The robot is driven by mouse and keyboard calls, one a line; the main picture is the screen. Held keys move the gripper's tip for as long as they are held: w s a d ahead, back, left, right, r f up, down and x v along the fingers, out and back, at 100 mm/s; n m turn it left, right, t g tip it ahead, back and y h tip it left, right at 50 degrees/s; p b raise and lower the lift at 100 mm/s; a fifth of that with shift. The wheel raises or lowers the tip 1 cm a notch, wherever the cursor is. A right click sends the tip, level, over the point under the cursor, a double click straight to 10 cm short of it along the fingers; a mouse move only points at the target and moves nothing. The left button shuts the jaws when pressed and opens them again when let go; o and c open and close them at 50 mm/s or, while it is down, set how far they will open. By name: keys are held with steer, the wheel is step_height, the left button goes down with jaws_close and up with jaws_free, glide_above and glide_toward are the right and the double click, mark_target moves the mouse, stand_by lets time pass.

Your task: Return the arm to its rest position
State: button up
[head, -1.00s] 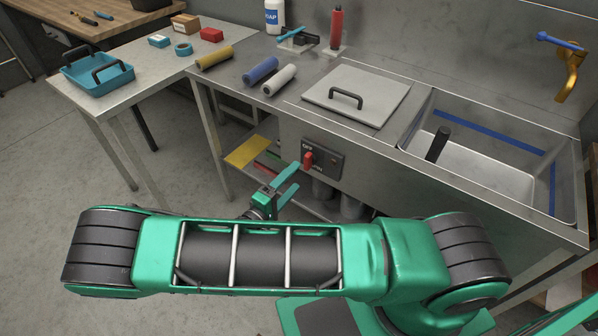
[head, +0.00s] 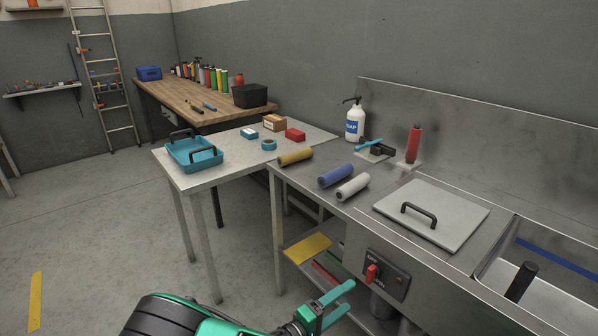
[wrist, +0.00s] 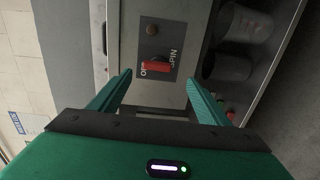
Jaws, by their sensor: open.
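My green gripper (head: 342,300) is at the bottom of the head view, in front of the sink unit. Its two fingers are apart and nothing is between them. In the wrist view, the open fingers (wrist: 158,82) point at the panel with the red switch (wrist: 157,66), which appears between the fingertips. In the head view the red switch (head: 371,274) is just right of the fingertips. I cannot tell the exact gap to it. Only a part of my arm shows at the bottom edge; the rest is out of view.
The steel sink counter (head: 325,207) stands on the right, with a lid (head: 440,220) and several rollers on it. A side table (head: 235,167) holds a blue tray (head: 195,156). A lower shelf holds a yellow sheet (head: 308,248). The floor at left is clear.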

steer(key=d+r+m+g+y, duration=0.5)
steer(key=d+r+g+y, duration=0.2)
steer(key=d+g, duration=0.25)
steer(key=s+d+r+m+t+y, duration=0.1)
steer(key=s+d+r+t+y, duration=0.2)
steer(key=r, duration=0.7)
steer(key=s+d+r+m+t+y, duration=0.15)
steer(key=s+r+y, duration=0.25)
steer(key=r, duration=0.6)
steer(key=s+d+m+g, duration=0.2)
steer(key=s+d, duration=0.4)
steer(key=s, duration=0.2)
steer(key=s+d+f+m+g, duration=0.1)
steer(key=s+d+m+g, duration=0.2)
steer(key=s, duration=0.6)
steer(key=d, duration=0.2)
steer(key=shift+d+f+m+y, duration=0.3)
steer(key=shift+d+m, duration=0.05)
steer(key=shift+d, duration=0.05)
